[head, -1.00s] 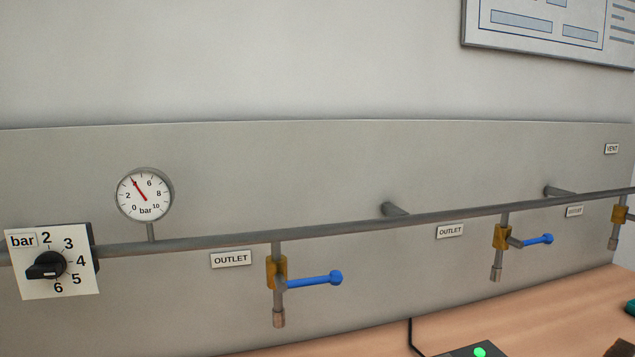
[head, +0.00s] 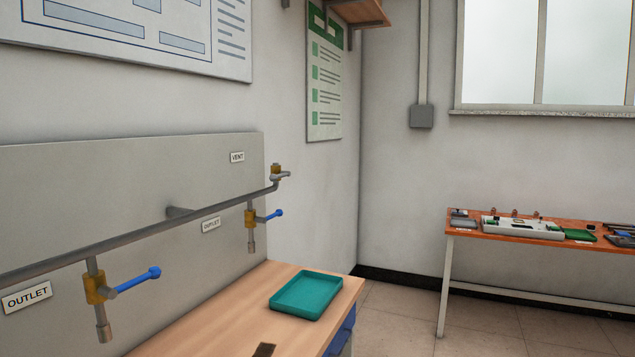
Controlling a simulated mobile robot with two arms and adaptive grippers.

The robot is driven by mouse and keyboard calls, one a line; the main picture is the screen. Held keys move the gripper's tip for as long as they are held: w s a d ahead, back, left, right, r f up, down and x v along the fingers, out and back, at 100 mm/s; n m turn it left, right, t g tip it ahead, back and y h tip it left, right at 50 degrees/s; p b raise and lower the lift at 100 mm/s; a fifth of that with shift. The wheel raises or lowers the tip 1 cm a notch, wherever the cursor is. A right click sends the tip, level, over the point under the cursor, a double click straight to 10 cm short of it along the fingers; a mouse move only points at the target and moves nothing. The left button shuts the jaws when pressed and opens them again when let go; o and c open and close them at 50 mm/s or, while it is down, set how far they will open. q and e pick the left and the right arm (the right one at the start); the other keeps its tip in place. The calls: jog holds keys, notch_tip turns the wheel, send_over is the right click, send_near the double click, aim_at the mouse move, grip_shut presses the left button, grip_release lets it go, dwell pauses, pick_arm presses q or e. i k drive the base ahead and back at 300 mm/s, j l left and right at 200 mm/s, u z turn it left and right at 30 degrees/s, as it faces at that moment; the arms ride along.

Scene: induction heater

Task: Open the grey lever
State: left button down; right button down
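A small valve with a brass body (head: 276,168) sits at the far right end of the grey pipe, near the VENT label (head: 237,157). A short grey lever (head: 284,175) appears to be on it; it is too small to tell its exact position. Two blue levers are on the outlet valves below the pipe: a nearer blue lever (head: 140,279) and a farther blue lever (head: 270,215). Both point to the right, sideways from their valves. Neither of my grippers is in view.
A wooden bench (head: 215,318) runs under the pipe, with a teal tray (head: 306,294) near its right end. Open floor (head: 400,315) lies to the right. A second table (head: 467,227) with equipment stands against the far wall.

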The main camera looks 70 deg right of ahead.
aim_at(273, 177)
jog(key=l+z, duration=0.3)
jog(key=l, duration=2.8)
jog(key=k, duration=0.05)
